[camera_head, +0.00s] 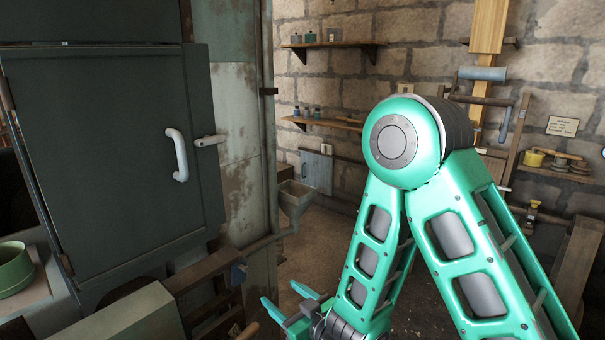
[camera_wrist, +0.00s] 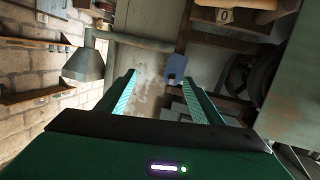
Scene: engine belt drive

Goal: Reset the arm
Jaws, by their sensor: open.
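My green arm rises in the right half of the head view, bent at a high elbow, with its forearm running down to the bottom centre. My gripper (camera_head: 285,308) is low in the head view, in front of the dark cabinet's lower right side. In the wrist view my gripper (camera_wrist: 158,88) has its two fingers well apart, with nothing between them. A small blue-grey piece (camera_wrist: 175,70) shows beyond the fingertips, apart from them.
A dark cabinet door (camera_head: 110,150) with a white handle (camera_head: 177,155) fills the left. A grey funnel (camera_head: 296,197) hangs on a pipe right of it. A green pot (camera_head: 14,270) stands at the lower left. Wall shelves (camera_head: 335,45) hold small items. Floor (camera_head: 320,240) beyond the funnel looks clear.

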